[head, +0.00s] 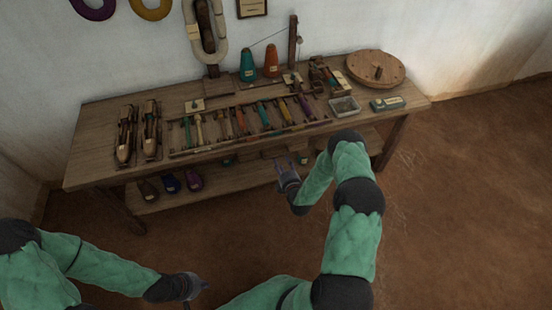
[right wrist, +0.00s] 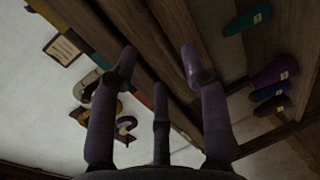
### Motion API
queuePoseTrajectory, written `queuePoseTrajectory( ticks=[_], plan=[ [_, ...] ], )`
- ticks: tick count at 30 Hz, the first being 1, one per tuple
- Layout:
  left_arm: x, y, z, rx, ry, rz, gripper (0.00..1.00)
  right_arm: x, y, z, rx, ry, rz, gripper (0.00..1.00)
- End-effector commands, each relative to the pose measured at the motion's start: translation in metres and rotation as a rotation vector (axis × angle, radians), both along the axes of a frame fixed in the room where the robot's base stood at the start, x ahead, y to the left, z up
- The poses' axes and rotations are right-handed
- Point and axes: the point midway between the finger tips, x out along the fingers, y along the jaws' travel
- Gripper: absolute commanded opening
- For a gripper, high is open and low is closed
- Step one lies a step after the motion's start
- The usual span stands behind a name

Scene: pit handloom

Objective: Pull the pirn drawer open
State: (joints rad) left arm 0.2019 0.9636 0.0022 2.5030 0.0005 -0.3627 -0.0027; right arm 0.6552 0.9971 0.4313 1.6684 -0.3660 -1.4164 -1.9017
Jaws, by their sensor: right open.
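A wooden piece that looks like the pirn drawer (head: 285,150) shows under the front edge of the workbench, right of its middle. My right arm partly covers the area, and I cannot see a handle or a clear gap. My right gripper (head: 282,166) is open and empty just in front of and below that edge. In the right wrist view its fingers (right wrist: 158,65) are spread around nothing, with wooden boards behind them. My left gripper (head: 190,285) hangs low at the bottom, away from the bench; its fingers are too small to read.
The workbench (head: 92,150) carries a rack of several coloured pirns (head: 240,122), two shuttles (head: 126,135), two cones (head: 247,66), a small tray (head: 344,106) and a round wooden disc (head: 376,68). Dark yarn bundles (head: 171,183) lie on the lower shelf. The floor in front is clear.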

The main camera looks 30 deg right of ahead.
Motion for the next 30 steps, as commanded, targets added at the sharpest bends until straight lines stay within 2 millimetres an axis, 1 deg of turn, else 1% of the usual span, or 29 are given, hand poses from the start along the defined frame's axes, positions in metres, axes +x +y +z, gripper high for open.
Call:
queuePoseTrajectory(
  ticks=[1,6,12,16,24,25,26,27,29,30],
  plan=[
    [0.000,0.000,-0.007,0.000,0.000,0.000,0.00,0.010,-0.001,-0.005,-0.001,-0.002,0.002,0.46],
    [0.000,0.000,-0.018,0.000,0.001,0.001,0.00,0.037,-0.008,-0.011,0.001,-0.001,0.002,0.46],
    [0.000,0.000,-0.025,0.000,0.001,0.001,0.00,0.057,-0.013,-0.014,0.001,0.001,0.001,0.46],
    [0.000,0.000,-0.027,0.000,0.001,0.001,0.00,0.063,-0.014,-0.015,0.003,0.001,0.002,0.46],
    [0.000,0.000,-0.026,0.000,0.001,0.001,0.00,0.063,-0.014,-0.014,0.004,0.002,0.000,0.46],
    [0.000,0.000,-0.026,0.000,0.001,0.001,0.00,0.063,-0.014,-0.014,0.004,0.002,0.000,0.40],
    [0.000,0.000,-0.026,0.000,0.001,0.001,0.00,0.063,-0.014,-0.014,0.004,0.002,0.000,0.32],
    [0.000,0.000,-0.026,0.000,0.001,0.001,0.00,0.063,-0.014,-0.014,0.004,0.002,0.000,0.21],
    [0.000,0.000,-0.026,0.000,0.001,0.001,0.00,0.063,-0.014,-0.014,0.003,0.002,0.001,0.04],
    [0.000,0.000,-0.026,0.000,0.001,0.001,0.00,0.063,-0.014,-0.014,0.003,0.002,0.001,0.00]
  ],
)
